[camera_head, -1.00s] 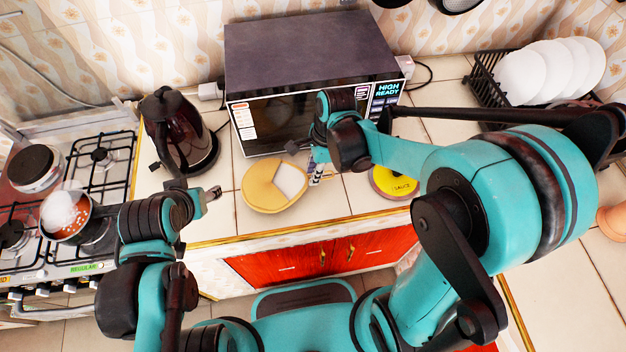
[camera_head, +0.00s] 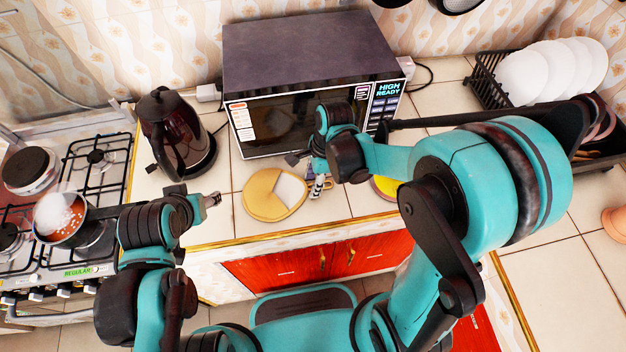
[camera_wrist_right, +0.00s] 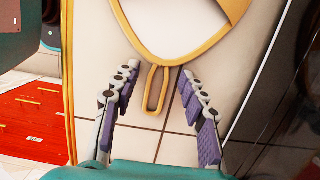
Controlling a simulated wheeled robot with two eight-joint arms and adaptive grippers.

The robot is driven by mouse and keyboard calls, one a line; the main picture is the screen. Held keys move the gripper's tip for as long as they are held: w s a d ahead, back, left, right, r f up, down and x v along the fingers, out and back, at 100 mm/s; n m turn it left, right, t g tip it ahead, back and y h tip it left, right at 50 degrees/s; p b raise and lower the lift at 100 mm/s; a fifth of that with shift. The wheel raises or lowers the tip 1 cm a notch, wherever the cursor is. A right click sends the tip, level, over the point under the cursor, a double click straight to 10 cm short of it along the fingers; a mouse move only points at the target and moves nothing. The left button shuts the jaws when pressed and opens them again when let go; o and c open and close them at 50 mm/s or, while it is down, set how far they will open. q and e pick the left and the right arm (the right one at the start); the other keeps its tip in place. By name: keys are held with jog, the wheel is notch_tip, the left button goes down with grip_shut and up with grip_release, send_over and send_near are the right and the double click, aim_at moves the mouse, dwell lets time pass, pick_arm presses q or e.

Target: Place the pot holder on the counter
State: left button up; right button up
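The pot holder (camera_head: 273,195) is round and yellow with a white panel. It lies flat on the tiled counter (camera_head: 330,208) in front of the microwave. The right wrist view shows its yellow rim (camera_wrist_right: 142,45) and a narrow hanging loop (camera_wrist_right: 156,90). My right gripper (camera_head: 306,174) is just right of the pot holder. In the right wrist view its fingers (camera_wrist_right: 158,76) are spread, with the loop visible between them and not pinched. My left gripper (camera_head: 211,199) is left of the pot holder, apart from it; its fingers are too small to read.
A microwave (camera_head: 285,120) stands behind the pot holder, and a dark kettle (camera_head: 172,135) stands to its left. A stove (camera_head: 90,185) with a pan (camera_head: 62,218) is farther left. A yellow lid (camera_head: 386,186) is partly hidden by my right arm. A dish rack with plates (camera_head: 522,78) is at right.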

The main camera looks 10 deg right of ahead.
jog(key=shift+r, duration=0.3)
notch_tip(320, 180, up, 11)
jog(key=d+p, duration=0.2)
jog(key=p, duration=0.3)
jog(key=s+d+r+n+t+h, duration=0.2)
jog(key=s+d+r+n+t, duration=0.3)
jog(key=n, duration=1.3)
jog(key=shift+s+d+r+t, duration=0.35)
jog(key=shift+s+d+t, duration=0.75)
